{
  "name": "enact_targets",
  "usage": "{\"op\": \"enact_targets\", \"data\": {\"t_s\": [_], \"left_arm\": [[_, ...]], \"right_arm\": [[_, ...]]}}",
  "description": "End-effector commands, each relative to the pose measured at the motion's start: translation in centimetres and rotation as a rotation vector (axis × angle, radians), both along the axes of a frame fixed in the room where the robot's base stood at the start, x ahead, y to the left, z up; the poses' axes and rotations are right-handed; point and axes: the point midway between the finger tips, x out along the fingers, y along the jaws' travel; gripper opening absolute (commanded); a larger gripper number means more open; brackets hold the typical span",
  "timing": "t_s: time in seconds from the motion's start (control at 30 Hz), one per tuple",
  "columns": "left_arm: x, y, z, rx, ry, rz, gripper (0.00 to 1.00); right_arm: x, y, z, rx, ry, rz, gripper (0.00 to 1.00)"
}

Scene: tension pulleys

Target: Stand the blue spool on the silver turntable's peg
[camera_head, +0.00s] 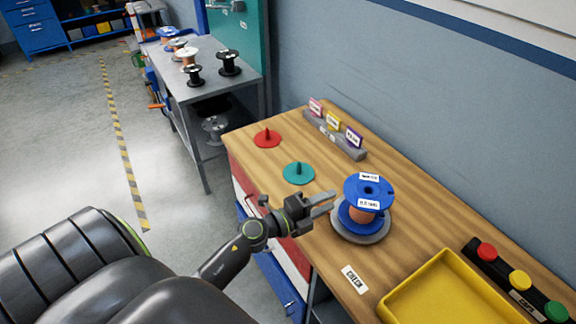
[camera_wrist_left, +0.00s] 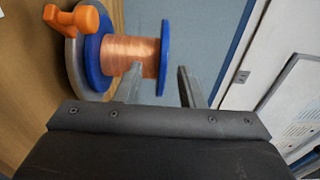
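The blue spool (camera_head: 369,188), wound with copper wire, stands upright on the silver turntable (camera_head: 346,236) on the wooden bench. Its lower flange appears to lie flat on the disc; the peg is hidden by the spool. In the left wrist view the spool (camera_wrist_left: 130,55) lies sideways, with the turntable's edge (camera_wrist_left: 73,60) at its left. My left gripper (camera_head: 332,203) is open beside the spool, its fingers pointing towards it. In the left wrist view its two fingertips (camera_wrist_left: 158,82) are apart with nothing gripped between them. My right gripper is out of view.
A teal disc (camera_head: 299,173) and a red disc (camera_head: 267,139), each with a peg, sit farther back. A yellow tray (camera_head: 450,290) and a button strip (camera_head: 514,277) are at the front right. An orange object (camera_wrist_left: 75,20) is near the turntable. Several spools stand on the grey table (camera_head: 215,90).

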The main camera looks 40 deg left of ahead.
Motion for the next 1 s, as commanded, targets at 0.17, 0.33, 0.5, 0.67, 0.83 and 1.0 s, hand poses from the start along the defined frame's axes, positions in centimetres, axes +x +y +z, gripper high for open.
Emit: {"op": "enact_targets", "data": {"t_s": [0.17,0.33,0.5,0.67,0.83,1.0], "left_arm": [[-4.0,1.7,-0.4,0.004,0.002,-0.001,0.35],[-7.5,3.3,-0.6,0.005,0.002,-0.002,0.35],[-9.9,4.3,-0.5,0.004,0.001,-0.002,0.35],[-11.1,4.8,-0.3,0.002,0.0,-0.001,0.35],[-11.5,5.0,-0.1,0.0,0.001,-0.001,0.35],[-11.5,5.0,0.0,0.0,0.0,-0.001,0.35]], "right_arm": [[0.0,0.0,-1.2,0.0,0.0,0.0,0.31],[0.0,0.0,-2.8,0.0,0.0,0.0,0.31],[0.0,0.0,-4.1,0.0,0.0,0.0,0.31],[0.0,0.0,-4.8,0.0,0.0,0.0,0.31],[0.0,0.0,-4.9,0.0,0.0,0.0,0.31],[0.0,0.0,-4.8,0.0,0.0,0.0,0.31]]}}
